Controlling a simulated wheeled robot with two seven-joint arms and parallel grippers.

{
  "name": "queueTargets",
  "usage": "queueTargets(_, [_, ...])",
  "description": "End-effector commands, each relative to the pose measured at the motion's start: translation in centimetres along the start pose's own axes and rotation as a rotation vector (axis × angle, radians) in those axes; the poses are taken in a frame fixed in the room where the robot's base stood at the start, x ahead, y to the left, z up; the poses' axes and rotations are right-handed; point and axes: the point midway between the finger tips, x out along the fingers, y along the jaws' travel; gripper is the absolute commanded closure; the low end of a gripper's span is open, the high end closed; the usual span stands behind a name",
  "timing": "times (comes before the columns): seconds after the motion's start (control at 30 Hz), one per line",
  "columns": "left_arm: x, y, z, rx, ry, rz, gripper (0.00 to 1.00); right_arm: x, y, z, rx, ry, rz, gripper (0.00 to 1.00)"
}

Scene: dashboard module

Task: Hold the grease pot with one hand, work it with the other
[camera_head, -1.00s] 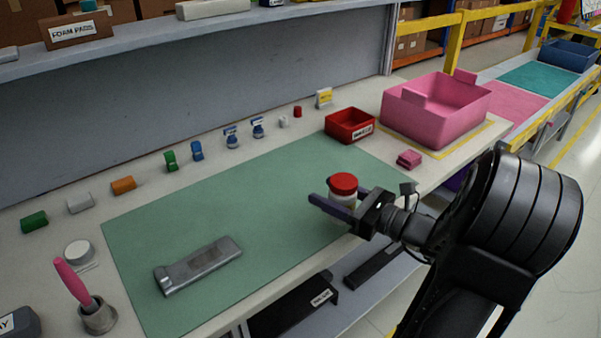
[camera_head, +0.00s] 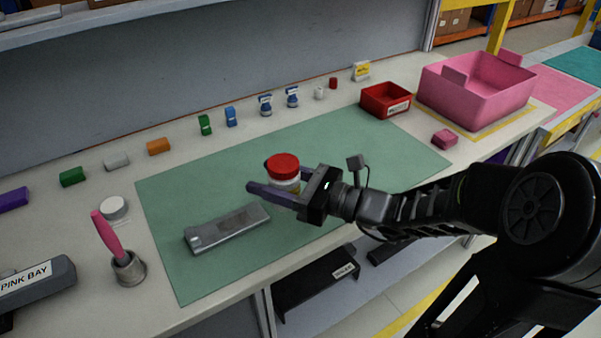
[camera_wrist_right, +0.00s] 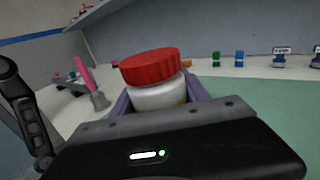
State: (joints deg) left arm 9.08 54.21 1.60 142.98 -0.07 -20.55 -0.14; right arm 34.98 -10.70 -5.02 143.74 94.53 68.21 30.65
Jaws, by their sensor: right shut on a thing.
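The grease pot (camera_head: 284,170) is a white jar with a red lid, and the lid is on. My right gripper (camera_head: 272,187) is shut on the pot, with a finger on either side of it. The pot is upright over the green mat (camera_head: 330,150); I cannot tell whether it touches the mat. In the right wrist view the pot (camera_wrist_right: 157,95) stands between the fingers, its lower part hidden by the gripper body. My left gripper is not in view.
A grey metal module (camera_head: 228,228) lies on the mat left of the pot. A pink-handled brush stands in a metal cup (camera_head: 128,268). A red bin (camera_head: 386,100) and a pink crate (camera_head: 475,92) are at the right. Small coloured blocks line the back.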

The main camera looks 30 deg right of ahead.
Motion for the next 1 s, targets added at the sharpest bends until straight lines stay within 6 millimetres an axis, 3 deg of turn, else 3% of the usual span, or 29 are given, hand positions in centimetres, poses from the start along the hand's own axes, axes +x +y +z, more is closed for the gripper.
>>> queueTargets(0.7, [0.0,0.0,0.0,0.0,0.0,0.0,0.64,11.0,10.9,2.5,-0.001,-0.001,0.255,1.0])
queueTargets(1.0, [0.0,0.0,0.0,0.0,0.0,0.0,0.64,14.6,14.3,3.3,-0.001,-0.001,0.334,1.0])
